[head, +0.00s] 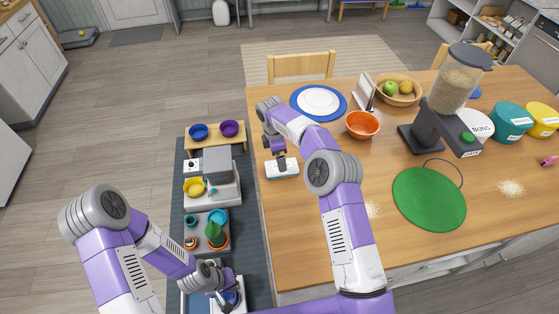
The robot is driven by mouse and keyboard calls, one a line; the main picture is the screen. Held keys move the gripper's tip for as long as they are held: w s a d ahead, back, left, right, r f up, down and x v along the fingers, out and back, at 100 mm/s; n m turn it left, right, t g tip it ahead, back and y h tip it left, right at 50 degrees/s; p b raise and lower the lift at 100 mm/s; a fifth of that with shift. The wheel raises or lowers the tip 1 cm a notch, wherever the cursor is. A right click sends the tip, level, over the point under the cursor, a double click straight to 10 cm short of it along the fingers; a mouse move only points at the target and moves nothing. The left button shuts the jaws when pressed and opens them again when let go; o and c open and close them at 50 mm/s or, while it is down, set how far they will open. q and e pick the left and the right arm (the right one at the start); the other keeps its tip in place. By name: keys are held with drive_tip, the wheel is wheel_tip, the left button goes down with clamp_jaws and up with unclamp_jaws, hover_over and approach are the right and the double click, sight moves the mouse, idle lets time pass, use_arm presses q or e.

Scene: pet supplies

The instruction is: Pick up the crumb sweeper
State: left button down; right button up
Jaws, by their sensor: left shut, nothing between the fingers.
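What looks like the crumb sweeper (283,170), a small white block with a bluish lower edge, lies on the wooden table near its left edge. My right gripper (280,157) points down right at the sweeper's far side and hides part of it. I cannot tell whether its fingers are apart, or whether they touch the sweeper. My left gripper (229,296) is low at the bottom of the view, left of the table, beside a blue item. It is shut and holds nothing.
Crumb piles (511,188) lie on the table (330,240). A green mat (430,198), a pet-food dispenser (455,90), an orange bowl (362,124), a blue-rimmed plate (318,101) and a fruit bowl (397,90) stand there. Shelves of bowls and pots (208,190) flank the table's left edge.

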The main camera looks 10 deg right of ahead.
drive_tip(key=shift+s+d+f, duration=0.15)
drive_tip(key=shift+s+f, duration=0.2)
drive_tip(key=shift+f, duration=0.45)
drive_tip(key=f, duration=0.4)
drive_tip(key=shift+w+d+f, duration=0.1)
drive_tip(key=shift+d+f, duration=0.2)
drive_tip(key=shift+f, duration=0.1)
drive_tip(key=c, duration=1.1)
drive_tip(key=shift+r, duration=0.1)
wheel_tip(320, 180, up, 10)
drive_tip(key=shift+f, duration=0.1)
drive_tip(key=o, duration=0.5)
drive_tip(key=c, duration=0.3)
